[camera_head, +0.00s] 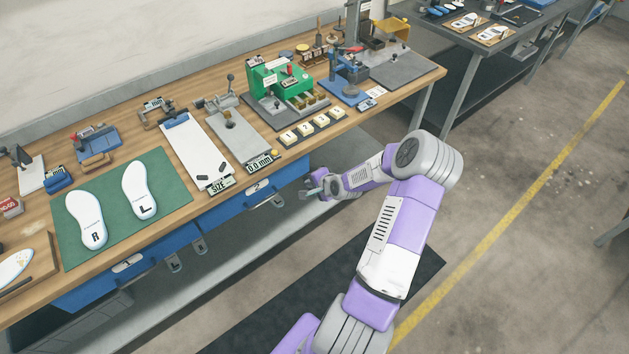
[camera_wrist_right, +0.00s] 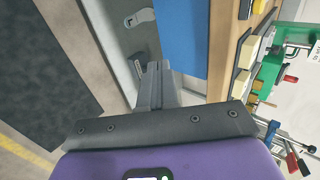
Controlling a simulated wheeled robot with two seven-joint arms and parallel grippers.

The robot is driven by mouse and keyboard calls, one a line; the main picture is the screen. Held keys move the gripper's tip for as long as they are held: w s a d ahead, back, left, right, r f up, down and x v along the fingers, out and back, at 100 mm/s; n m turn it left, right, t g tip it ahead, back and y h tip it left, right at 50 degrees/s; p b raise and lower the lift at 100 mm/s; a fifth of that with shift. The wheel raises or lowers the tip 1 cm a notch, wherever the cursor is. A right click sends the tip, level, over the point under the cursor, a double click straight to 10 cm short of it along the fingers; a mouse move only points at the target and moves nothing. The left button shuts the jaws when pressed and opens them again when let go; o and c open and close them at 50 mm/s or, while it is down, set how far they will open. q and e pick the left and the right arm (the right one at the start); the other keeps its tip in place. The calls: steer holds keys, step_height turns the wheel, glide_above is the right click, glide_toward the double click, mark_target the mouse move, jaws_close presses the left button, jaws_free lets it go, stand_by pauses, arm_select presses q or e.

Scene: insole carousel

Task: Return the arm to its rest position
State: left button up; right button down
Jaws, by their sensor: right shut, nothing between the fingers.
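My right arm (camera_head: 405,215), purple and grey, comes in from the bottom of the head view and bends at the elbow toward the bench. My right gripper (camera_head: 312,187) is in front of the bench's front edge, near the right end of the blue drawers. In the right wrist view the gripper (camera_wrist_right: 154,70) has its fingers together with nothing between them. It touches nothing that I can see. My left gripper does not show.
The wooden bench (camera_head: 345,125) carries a green mat (camera_head: 115,205) with two white insoles, a clipboard (camera_head: 197,150), a green press (camera_head: 280,80) and several tools. Blue drawers (camera_head: 230,207) hang under its front. Open floor (camera_head: 510,200) lies to the right.

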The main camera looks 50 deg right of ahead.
steer(key=shift+v, duration=0.8)
steer(key=shift+f, duration=0.1)
steer(key=w+a+f+n+g+y, duration=0.1)
steer(key=a+f+n+y, duration=0.25)
steer(key=a, duration=0.85)
steer(key=a+f+n+g+y, duration=0.2)
steer(key=a+f+n, duration=0.2)
steer(key=a, duration=0.8)
steer(key=s+a+f+n+g, duration=0.2)
steer(key=s+a+n, duration=0.3)
steer(key=s+a, duration=0.2)
steer(key=s+a+f+n+g, duration=0.3)
steer(key=s+a+n, duration=0.2)
steer(key=a, duration=0.5)
steer(key=shift+s+g+y, duration=0.3)
steer(key=shift+s+y, duration=0.05)
steer(key=shift+s, duration=0.8)
steer(key=shift+d+r, duration=0.1)
